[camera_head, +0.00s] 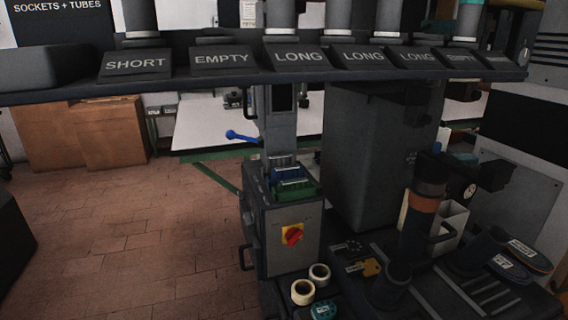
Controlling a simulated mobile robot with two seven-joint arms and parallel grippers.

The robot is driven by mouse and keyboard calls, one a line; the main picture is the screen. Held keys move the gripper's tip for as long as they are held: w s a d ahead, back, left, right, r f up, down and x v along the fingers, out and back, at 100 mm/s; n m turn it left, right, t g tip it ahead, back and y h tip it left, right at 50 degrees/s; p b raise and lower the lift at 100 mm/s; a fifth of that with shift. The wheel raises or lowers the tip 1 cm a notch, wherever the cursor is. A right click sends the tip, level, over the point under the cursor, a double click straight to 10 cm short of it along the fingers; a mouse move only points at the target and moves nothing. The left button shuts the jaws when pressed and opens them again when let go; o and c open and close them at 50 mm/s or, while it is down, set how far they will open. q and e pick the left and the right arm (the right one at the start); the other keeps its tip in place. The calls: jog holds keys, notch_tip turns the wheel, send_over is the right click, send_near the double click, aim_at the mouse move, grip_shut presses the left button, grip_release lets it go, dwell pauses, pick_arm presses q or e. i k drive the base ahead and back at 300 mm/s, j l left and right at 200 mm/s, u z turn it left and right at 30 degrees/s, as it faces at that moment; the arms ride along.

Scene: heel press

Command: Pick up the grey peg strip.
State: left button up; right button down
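A small dark grey piece with short knobs (348,248) lies on the dark bench top, behind a yellow-orange tag-like piece (364,267). It looks like the grey peg strip, but it is too small to be sure. Several flat grey bars (488,293) lie side by side further right on the bench. Neither of my grippers shows in the head view.
Two cream rolls (303,291) and a teal item (323,310) sit at the bench's front left. A labelled shelf (222,60) crosses above.

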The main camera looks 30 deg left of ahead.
aim_at(279, 161)
jog(key=u, duration=1.05)
jog(key=k, duration=0.55)
jog(key=k+z, duration=0.1)
jog(key=z, duration=1.15)
jog(key=j+z, duration=0.35)
jog(key=j, duration=0.45)
jog(key=k+j+z, duration=0.1)
jog(key=j+z, duration=0.25)
jog(key=j, duration=0.4)
jog(key=k+j, duration=0.1)
jog(key=j, duration=0.5)
jog(key=k+j, duration=0.1)
jog(key=j, duration=0.5)
jog(key=k+j, duration=0.1)
jog(key=j, duration=0.5)
jog(key=k+j, duration=0.1)
jog(key=j, duration=0.5)
